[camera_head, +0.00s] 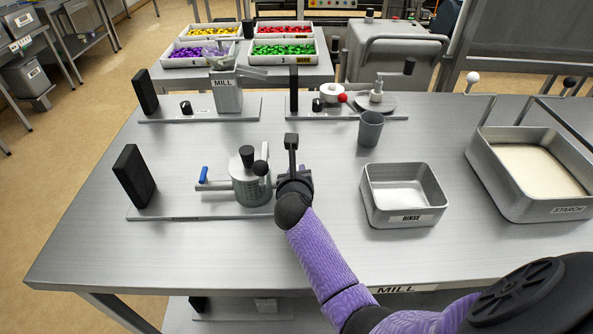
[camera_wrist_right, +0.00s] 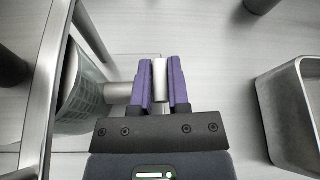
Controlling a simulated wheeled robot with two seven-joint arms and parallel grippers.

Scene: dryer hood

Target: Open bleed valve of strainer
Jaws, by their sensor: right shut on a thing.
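The strainer (camera_head: 250,188) is a grey perforated cylinder with black knobs on top, standing on a flat base plate with a black upright panel (camera_head: 134,176). My right gripper (camera_head: 293,178) is at the strainer's right side. In the right wrist view, the purple fingers (camera_wrist_right: 160,72) are shut on a small pale grey handle (camera_wrist_right: 159,82), which seems to be the bleed valve on a short stub (camera_wrist_right: 117,93) from the strainer (camera_wrist_right: 85,88). Whether the valve is turned cannot be told. My left gripper is out of view.
A RINSE tray (camera_head: 431,215) stands right of my right arm, with a grey cup (camera_head: 370,129) behind it. A STARCH tray (camera_head: 502,200) is farther right. A MILL station (camera_head: 226,98) is behind the strainer. The table front is mostly clear.

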